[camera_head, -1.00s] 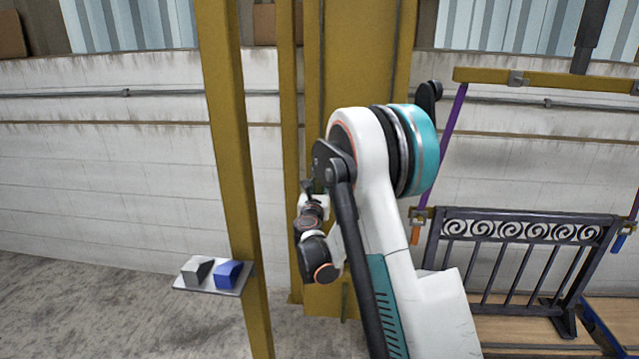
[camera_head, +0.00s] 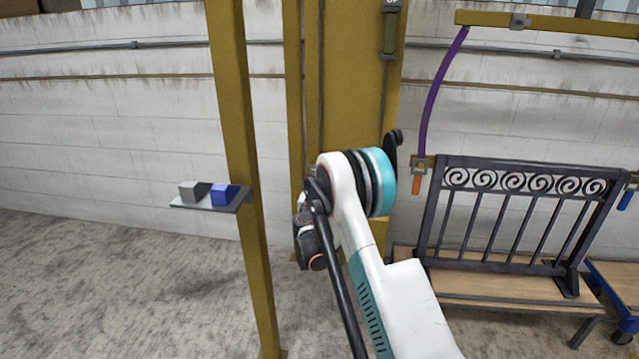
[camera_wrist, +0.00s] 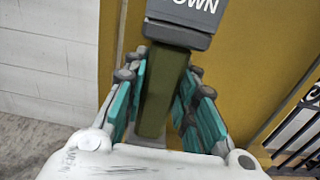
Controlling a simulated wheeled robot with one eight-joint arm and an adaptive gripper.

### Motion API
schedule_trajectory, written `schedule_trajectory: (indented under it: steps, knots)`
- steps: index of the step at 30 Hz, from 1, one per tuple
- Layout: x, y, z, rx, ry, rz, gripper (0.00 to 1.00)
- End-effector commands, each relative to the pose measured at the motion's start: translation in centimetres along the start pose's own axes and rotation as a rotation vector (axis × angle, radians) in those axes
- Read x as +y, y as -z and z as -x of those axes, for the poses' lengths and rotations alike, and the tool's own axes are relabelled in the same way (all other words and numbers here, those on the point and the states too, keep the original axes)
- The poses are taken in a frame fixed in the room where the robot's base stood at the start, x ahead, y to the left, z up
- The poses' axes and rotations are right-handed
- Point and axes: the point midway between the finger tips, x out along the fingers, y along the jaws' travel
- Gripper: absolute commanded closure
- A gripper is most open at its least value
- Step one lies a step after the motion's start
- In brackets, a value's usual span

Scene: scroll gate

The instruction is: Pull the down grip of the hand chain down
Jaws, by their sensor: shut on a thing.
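In the wrist view, the down grip (camera_wrist: 164,92) is an olive-green handle below a dark grey block (camera_wrist: 182,20) whose visible lettering reads "OWN". My gripper (camera_wrist: 166,66) has its teal-padded fingers on both sides of the handle and is shut on it, just under the block. In the head view my arm hides the gripper and the down grip, in front of the yellow column. The other grip (camera_head: 389,34), olive with a label reading "UP", hangs higher on the right of that column.
A dark scroll gate (camera_head: 530,180) stands on a wooden platform (camera_head: 480,288) at right. Above it is a yellow beam (camera_head: 575,25) with a curved purple strap (camera_head: 437,90). A yellow post (camera_head: 238,150) at left carries a small shelf (camera_head: 205,205) with grey and blue blocks.

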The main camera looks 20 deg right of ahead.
Motion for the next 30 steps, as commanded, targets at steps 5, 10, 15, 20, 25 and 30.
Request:
schedule_trajectory:
  steps: [5, 10, 15, 20, 25, 30]
  knots:
    - [0.06, 0.83, -0.02, 0.001, 0.0, -0.001, 1.0]
    - [0.03, 0.93, 0.02, 0.001, 0.001, -0.001, 1.0]
    - [0.0, 1.01, 0.06, 0.001, 0.001, -0.002, 0.7]
    - [0.01, 0.93, 0.02, 0.001, 0.001, -0.001, 0.53]
    - [0.03, 0.82, -0.03, 0.0, 0.0, 0.0, 0.53]
    - [0.07, 0.76, 0.48, 0.0, -0.001, 0.0, 0.53]
